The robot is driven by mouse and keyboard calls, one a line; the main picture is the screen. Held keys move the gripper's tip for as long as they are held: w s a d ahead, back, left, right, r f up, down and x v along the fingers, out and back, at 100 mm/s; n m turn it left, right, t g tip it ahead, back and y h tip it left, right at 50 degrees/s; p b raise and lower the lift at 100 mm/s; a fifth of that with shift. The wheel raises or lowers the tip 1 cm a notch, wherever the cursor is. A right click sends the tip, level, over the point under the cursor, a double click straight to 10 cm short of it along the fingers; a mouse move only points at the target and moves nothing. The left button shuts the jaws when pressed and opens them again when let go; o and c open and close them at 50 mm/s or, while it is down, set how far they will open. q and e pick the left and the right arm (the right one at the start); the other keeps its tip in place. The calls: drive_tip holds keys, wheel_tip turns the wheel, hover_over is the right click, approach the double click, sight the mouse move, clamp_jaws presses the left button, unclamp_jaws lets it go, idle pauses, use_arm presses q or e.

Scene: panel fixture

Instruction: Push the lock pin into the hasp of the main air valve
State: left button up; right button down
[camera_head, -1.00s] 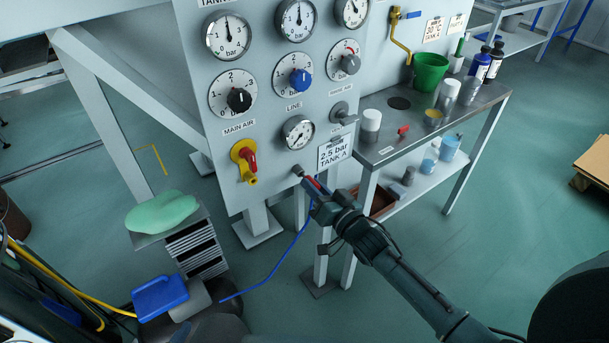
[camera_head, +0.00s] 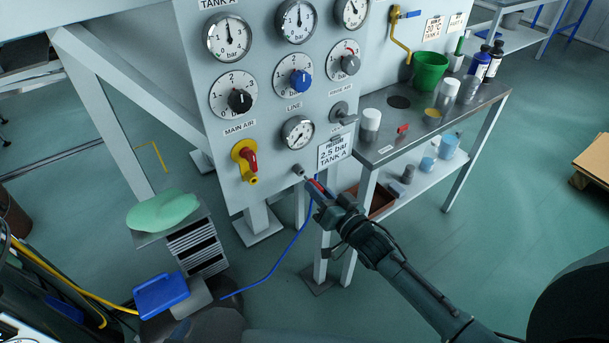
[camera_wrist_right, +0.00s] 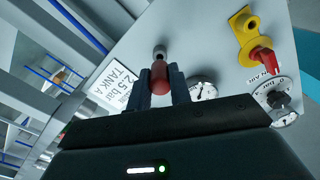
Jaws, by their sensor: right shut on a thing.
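The main air valve (camera_head: 245,161) is a yellow body with a red handle on the lower left of the grey panel. It also shows at upper right in the right wrist view (camera_wrist_right: 246,30). Its hasp is too small to make out. My right gripper (camera_head: 315,187) is shut on a red-handled piece, apparently the lock pin (camera_wrist_right: 159,77), below and right of the valve. A small grey round fitting (camera_head: 298,169) on the panel lies just beyond the pin's tip. I cannot tell whether they touch. My left gripper is not in view.
Gauges and knobs cover the panel (camera_head: 265,130). A tag reading 2.5 bar TANK A (camera_head: 335,152) hangs close to my right gripper. A metal bench (camera_head: 440,125) with a green bucket (camera_head: 430,71) and bottles stands to the right. A blue hose (camera_head: 283,258) runs below.

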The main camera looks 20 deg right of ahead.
drive_tip(key=p+v, duration=0.2)
drive_tip(key=v, duration=0.3)
drive_tip(key=shift+p, duration=0.3)
drive_tip(key=c, duration=1.9)
unclamp_jaws()
clamp_jaws()
